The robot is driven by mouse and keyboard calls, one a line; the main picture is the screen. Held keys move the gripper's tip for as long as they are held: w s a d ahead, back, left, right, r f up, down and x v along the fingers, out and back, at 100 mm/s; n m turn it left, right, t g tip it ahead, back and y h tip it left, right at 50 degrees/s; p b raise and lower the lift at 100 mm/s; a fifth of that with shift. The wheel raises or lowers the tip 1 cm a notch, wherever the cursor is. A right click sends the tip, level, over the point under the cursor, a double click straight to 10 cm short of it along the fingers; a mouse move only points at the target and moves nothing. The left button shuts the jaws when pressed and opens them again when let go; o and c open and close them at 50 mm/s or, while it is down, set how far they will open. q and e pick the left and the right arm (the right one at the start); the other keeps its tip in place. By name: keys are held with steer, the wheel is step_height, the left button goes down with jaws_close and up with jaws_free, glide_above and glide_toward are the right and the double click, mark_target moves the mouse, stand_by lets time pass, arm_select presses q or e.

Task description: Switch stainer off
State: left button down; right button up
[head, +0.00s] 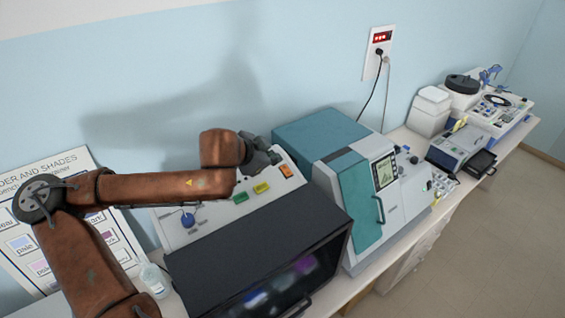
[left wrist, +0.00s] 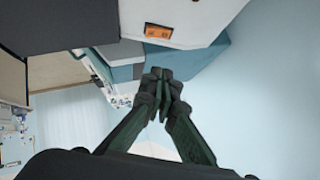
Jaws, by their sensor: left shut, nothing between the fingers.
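The stainer (head: 178,233) is a white machine with a dark front window, in the middle of the head view. Its top panel carries a green label (head: 240,197), a yellow label (head: 262,188), an orange switch (head: 286,170) and a blue knob (head: 188,219). The orange switch also shows in the left wrist view (left wrist: 158,31). My left gripper (head: 273,158) is shut and empty, over the back right of the top panel, just left of the orange switch. It shows in the left wrist view (left wrist: 162,80) with its fingertips together, apart from the switch. My right gripper is in neither view.
A teal and white machine (head: 330,150) with a screen stands close on the right. Beyond it are white containers (head: 429,110) and more devices (head: 497,115). A bottle (head: 153,280) and a printed chart (head: 30,250) are at the left. A wall outlet (head: 378,50) holds a plug.

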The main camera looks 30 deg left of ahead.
arm_select(q)
steer(key=shift+v, duration=1.4)
steer(key=shift+a+r, duration=0.1)
